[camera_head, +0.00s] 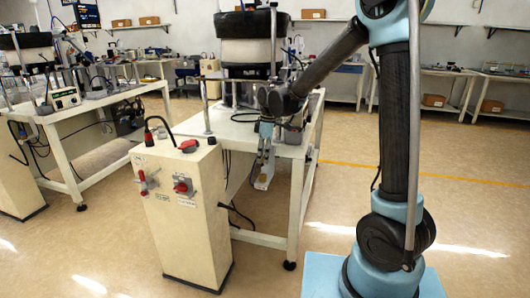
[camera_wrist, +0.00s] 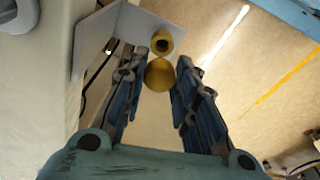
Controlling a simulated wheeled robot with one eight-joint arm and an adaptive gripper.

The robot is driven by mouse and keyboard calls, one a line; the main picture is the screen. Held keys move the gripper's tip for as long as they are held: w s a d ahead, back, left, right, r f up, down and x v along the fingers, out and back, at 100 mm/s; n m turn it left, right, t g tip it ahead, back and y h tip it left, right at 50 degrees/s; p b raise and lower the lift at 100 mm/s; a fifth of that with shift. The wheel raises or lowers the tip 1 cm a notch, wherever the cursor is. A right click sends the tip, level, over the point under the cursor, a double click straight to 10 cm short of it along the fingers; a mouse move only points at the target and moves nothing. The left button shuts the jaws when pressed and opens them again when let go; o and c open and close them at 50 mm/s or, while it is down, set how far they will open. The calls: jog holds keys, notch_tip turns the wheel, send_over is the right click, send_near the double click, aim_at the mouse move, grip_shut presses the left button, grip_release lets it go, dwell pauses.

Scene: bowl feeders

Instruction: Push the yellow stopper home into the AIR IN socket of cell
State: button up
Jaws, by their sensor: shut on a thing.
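My gripper (camera_wrist: 159,80) is shut on a rounded yellow stopper (camera_wrist: 159,74), held between the fingertips in the wrist view. Just beyond it is a yellow ring with a dark round opening (camera_wrist: 162,42), close to a pale bracket (camera_wrist: 97,38). The ring and stopper look nearly in line and overlap in the picture; I cannot tell whether they touch. No AIR IN label is readable here. In the head view my gripper (camera_head: 266,152) points down beside the white table's front edge, with a small yellow spot (camera_head: 262,180) below it. The stopper's far end is hidden.
A cream cabinet (camera_head: 180,222) with red knobs and a black cable stands left of my gripper. The white table (camera_head: 262,138) carries a bowl feeder (camera_head: 247,48). A dark cable hangs by the bracket. Floor to the right is open.

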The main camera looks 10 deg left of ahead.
jog(key=shift+f, duration=1.8)
jog(key=shift+d, duration=0.1)
jog(key=shift+s+f, duration=0.1)
jog(key=shift+f, duration=1.25)
dwell(1.8)
jog(key=o, duration=1)
jog(key=shift+c, duration=0.2)
jog(key=shift+o, duration=1)
jog(key=shift+d+r, duration=0.15)
jog(key=shift+r, duration=1.65)
jog(key=shift+d+r, duration=0.15)
jog(key=shift+r, duration=1.65)
